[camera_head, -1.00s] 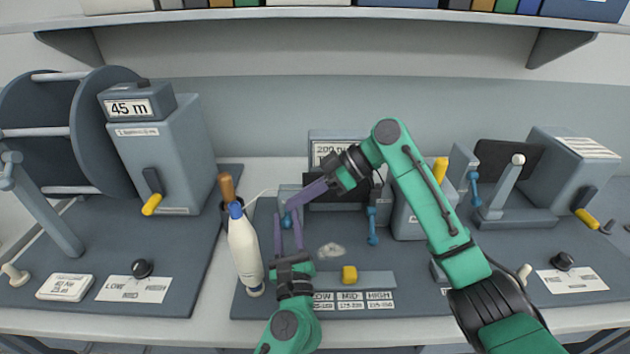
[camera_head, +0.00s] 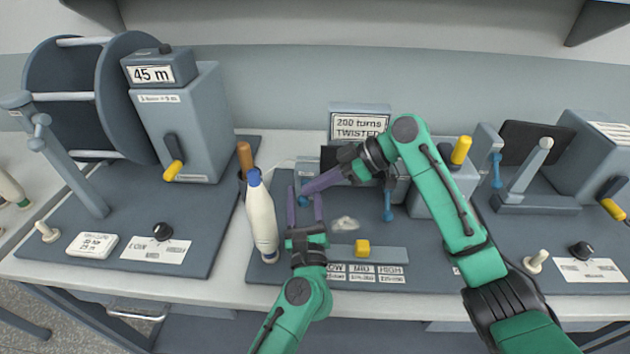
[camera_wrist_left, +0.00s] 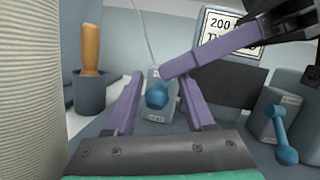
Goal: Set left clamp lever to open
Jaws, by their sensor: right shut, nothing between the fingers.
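The left clamp lever (camera_head: 303,201) is blue, on a small grey clamp block. In the left wrist view its round knob (camera_wrist_left: 157,95) points roughly toward the camera. My left gripper (camera_head: 305,208) is open; its purple fingers (camera_wrist_left: 160,100) stand apart on either side of the knob, with gaps showing. My right gripper (camera_head: 306,190) is shut and empty, reaching in from the right. Its tips (camera_wrist_left: 165,72) are just above the knob; I cannot tell whether they touch. The other blue lever (camera_head: 388,206) hangs down at the right and also shows in the left wrist view (camera_wrist_left: 281,132).
A white bottle (camera_head: 262,222) stands close left of my left gripper, with a wooden-handled tool (camera_head: 245,158) in a cup behind it. A yellow block (camera_head: 362,248) sits on the slider strip in front.

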